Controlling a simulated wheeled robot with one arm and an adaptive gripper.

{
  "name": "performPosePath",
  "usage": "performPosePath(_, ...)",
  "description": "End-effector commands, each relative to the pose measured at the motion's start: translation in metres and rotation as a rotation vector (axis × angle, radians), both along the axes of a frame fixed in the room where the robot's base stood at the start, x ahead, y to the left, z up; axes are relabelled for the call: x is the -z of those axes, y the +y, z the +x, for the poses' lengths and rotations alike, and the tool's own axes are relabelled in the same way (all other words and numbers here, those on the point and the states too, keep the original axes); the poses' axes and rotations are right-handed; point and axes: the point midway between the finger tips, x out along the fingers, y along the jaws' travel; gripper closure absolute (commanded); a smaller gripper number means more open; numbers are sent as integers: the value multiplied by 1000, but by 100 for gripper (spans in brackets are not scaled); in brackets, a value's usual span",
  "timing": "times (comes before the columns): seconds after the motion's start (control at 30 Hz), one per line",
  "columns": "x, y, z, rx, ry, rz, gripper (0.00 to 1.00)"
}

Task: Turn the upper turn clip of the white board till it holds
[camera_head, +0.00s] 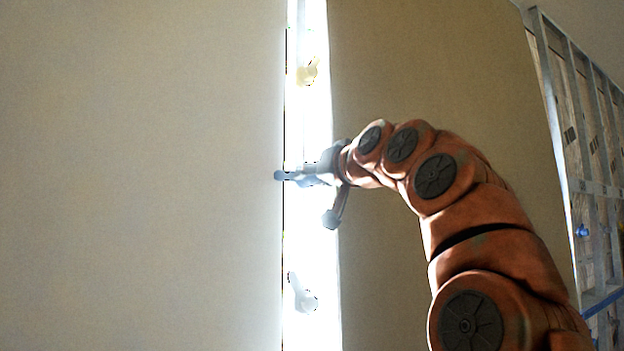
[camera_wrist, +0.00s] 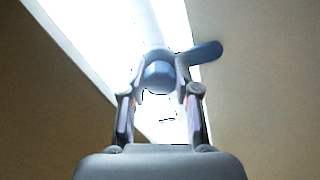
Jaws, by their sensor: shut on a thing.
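A blue turn clip (camera_head: 289,176) sits on the bright white strip at mid-height, its tab pointing left and reaching the edge of the large pale board (camera_head: 140,180). My gripper (camera_head: 318,175) is at this clip, coming from the right. In the wrist view my gripper (camera_wrist: 160,88) is shut on the clip's round blue hub, with a finger on either side. The clip's tab (camera_wrist: 208,52) sticks out to the right there, across the strip's edge and over the board's face. Glare hides the exact contact, and I cannot tell whether the tab touches the board.
A cream clip (camera_head: 307,71) is higher on the strip and a whitish clip (camera_head: 301,293) is lower. A brownish panel (camera_head: 400,70) stands right of the strip, behind my arm. A metal frame (camera_head: 575,150) is at the far right.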

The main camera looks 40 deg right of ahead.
Motion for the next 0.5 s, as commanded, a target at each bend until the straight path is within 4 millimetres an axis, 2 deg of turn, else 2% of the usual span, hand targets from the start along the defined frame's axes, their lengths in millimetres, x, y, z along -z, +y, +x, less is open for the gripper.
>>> performPosePath(0.33, 0, 0, 0, 0, 0, -2, 100)
performPosePath(0.37, 0, 0, 0, 0, 0, -2, 66)
performPosePath(0.5, 0, 0, 0, 0, 0, -2, 51)
